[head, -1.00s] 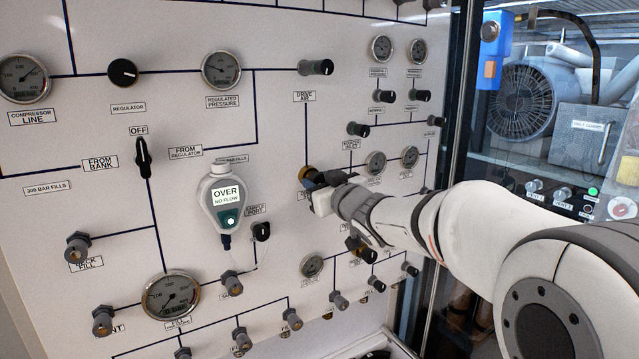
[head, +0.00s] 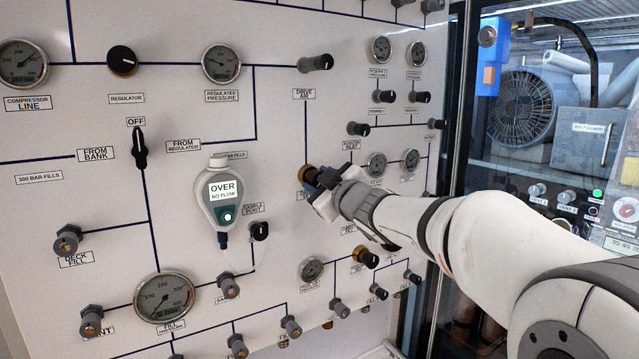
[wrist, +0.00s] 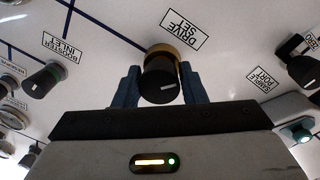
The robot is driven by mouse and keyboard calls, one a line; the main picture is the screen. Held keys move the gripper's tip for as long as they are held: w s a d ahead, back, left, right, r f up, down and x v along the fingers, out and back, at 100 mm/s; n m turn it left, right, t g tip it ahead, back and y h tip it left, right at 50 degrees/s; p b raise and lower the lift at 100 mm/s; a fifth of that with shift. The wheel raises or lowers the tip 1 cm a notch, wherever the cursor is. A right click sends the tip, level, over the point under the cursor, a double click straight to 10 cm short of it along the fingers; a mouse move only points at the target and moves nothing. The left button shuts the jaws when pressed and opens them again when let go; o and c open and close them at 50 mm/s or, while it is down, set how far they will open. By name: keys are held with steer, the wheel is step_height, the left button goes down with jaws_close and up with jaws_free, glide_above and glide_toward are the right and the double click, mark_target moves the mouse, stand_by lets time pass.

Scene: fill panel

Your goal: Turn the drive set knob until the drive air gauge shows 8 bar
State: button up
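The drive set knob (wrist: 158,78) is black with a pale line and a brass collar. In the wrist view it sits between the two blue fingers of my gripper (wrist: 158,90), which appear to touch it on both sides. Its label reads upside down behind it. In the head view my gripper (head: 322,183) is at the panel, with the knob's brass collar (head: 306,173) showing at its left. A DRIVE AIR label (head: 304,95) stands above, under a black valve knob (head: 316,63). I cannot tell which small gauge is the drive air gauge; the small dials are too small to read.
A handheld analyser (head: 222,195) reading OVER, NO FLOW hangs left of my gripper, beside the sample port knob (head: 259,231). The booster inlet knob (wrist: 44,80) shows left in the wrist view.

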steer(key=o, duration=0.3)
steer(key=shift+o, duration=0.2)
steer(key=b+v, duration=0.1)
steer(key=v, duration=0.7)
steer(key=shift+a, duration=0.1)
stand_by(1.8)
